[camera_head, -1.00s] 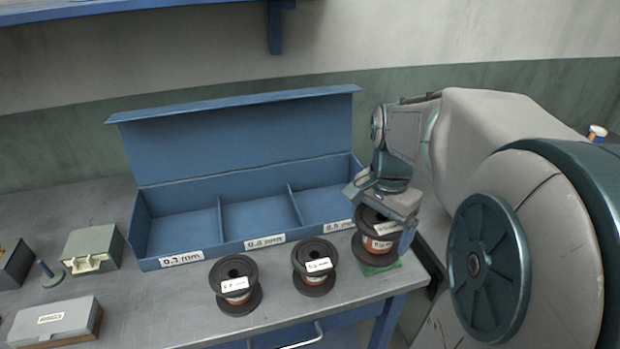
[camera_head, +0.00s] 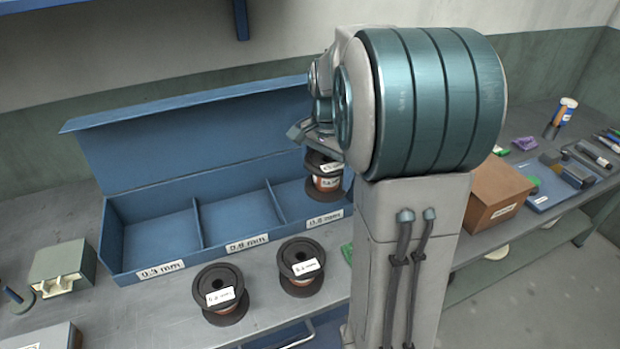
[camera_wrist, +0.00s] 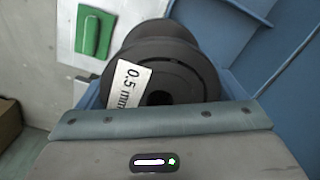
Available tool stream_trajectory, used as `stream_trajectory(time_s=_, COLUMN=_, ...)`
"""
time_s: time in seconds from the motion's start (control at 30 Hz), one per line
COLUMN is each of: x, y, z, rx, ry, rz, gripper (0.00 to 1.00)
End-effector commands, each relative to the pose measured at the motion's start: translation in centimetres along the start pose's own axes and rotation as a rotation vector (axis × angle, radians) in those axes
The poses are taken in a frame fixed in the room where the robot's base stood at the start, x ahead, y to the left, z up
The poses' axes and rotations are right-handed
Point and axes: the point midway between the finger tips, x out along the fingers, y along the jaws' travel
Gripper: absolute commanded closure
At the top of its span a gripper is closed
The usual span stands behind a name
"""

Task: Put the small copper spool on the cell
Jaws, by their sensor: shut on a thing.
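My gripper (camera_head: 314,142) is shut on a dark-flanged copper spool (camera_head: 327,184), held upright off the table. The blue open-lidded box (camera_head: 150,254) has three cells with front labels. The held spool shows against the right cell (camera_head: 290,200), near its front; I cannot tell whether it is above or partly inside. That cell's label is too blurred to read surely. The left cell (camera_head: 160,235) is labelled 0.3 mm. My arm hides the box's right end.
Two more spools stand before the box, one left (camera_head: 222,296) and one right (camera_head: 301,268). A cardboard box (camera_head: 497,193) and a blue tray (camera_head: 545,195) are at right. The raised lid (camera_head: 190,130) stands behind the cells.

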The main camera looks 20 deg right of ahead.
Motion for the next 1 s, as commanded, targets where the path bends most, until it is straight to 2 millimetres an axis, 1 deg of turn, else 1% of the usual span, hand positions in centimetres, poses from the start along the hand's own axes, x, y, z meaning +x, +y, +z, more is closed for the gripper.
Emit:
stream_trajectory(time_s=0.03, x=-0.2, y=-1.0, z=-0.5, rx=-0.001, ry=0.001, rz=0.000, gripper=0.56)
stream_trajectory(time_s=0.2, x=-0.3, y=-4.0, z=-2.0, rx=-0.001, ry=0.001, rz=0.000, gripper=0.56)
stream_trajectory(time_s=0.47, x=-0.2, y=-7.6, z=-3.9, rx=0.000, ry=0.001, rz=-0.001, gripper=0.56)
stream_trajectory(time_s=0.6, x=2.6, y=-7.5, z=-3.8, rx=0.000, ry=-0.003, rz=0.003, gripper=0.56)
stream_trajectory(time_s=0.73, x=4.8, y=-7.5, z=-3.9, rx=0.001, ry=-0.002, rz=0.002, gripper=0.56)
stream_trajectory(time_s=0.83, x=6.0, y=-7.5, z=-3.9, rx=0.001, ry=0.000, rz=0.000, gripper=0.56)
stream_trajectory(time_s=1.0, x=7.1, y=-7.5, z=-3.9, rx=0.001, ry=0.000, rz=0.000, gripper=0.56)
